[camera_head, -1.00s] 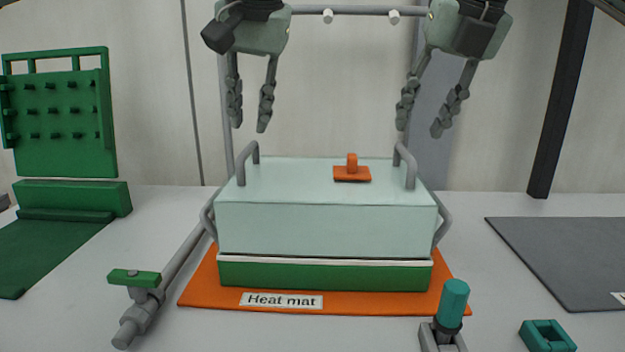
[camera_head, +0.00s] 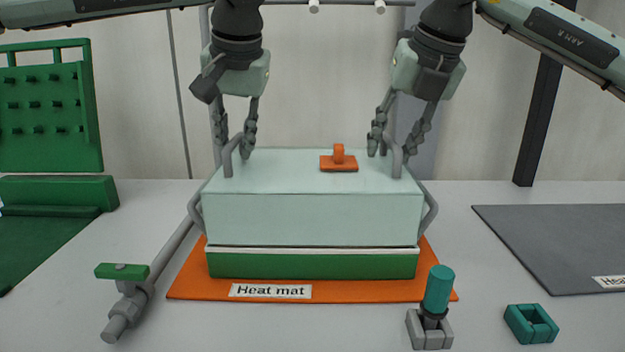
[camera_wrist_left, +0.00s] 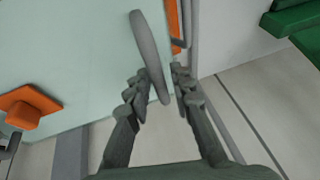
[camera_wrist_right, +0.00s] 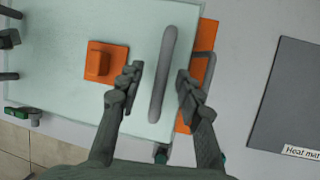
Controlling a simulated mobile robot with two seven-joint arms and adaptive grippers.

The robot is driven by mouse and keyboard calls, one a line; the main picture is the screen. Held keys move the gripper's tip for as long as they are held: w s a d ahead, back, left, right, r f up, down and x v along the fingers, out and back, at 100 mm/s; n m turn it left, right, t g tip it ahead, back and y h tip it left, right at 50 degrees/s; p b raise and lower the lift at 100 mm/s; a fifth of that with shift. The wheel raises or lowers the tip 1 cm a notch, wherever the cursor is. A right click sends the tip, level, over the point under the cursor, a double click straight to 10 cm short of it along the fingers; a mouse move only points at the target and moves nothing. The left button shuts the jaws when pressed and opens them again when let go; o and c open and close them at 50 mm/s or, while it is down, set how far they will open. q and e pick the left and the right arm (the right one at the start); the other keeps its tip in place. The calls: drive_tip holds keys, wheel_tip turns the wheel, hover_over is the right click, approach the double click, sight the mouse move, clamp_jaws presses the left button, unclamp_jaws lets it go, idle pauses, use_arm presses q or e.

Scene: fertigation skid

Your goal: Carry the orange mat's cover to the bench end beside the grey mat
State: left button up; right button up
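The cover (camera_head: 312,218) is a pale green box lid with an orange knob (camera_head: 338,160) and a grey handle at each end. It sits on a green tray (camera_head: 312,265) on the orange mat (camera_head: 190,285), labelled "Heat mat". My left gripper (camera_head: 234,150) is open, its fingers on either side of the left handle (camera_wrist_left: 150,58). My right gripper (camera_head: 392,152) is open, its fingers on either side of the right handle (camera_wrist_right: 162,75). Neither is closed on its handle. The grey mat (camera_head: 560,245) lies at the right, its label partly cut off.
A valve with a green lever (camera_head: 122,272) and pipe stands front left. A teal-capped fitting (camera_head: 438,290) and a teal block (camera_head: 531,323) stand front right. A green pegboard (camera_head: 48,110) is at the left. The bench between the orange and grey mats is mostly clear.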

use_arm(q)
drive_tip(key=shift+w+f, duration=0.1)
drive_tip(key=shift+f, duration=0.05)
use_arm(e)
drive_tip(key=shift+w+f, duration=0.1)
drive_tip(key=shift+f, duration=0.1)
use_arm(q)
drive_tip(key=c, duration=0.5)
use_arm(e)
drive_tip(key=c, duration=0.5)
use_arm(q)
clamp_jaws()
use_arm(e)
clamp_jaws()
drive_tip(key=shift+r, duration=0.1)
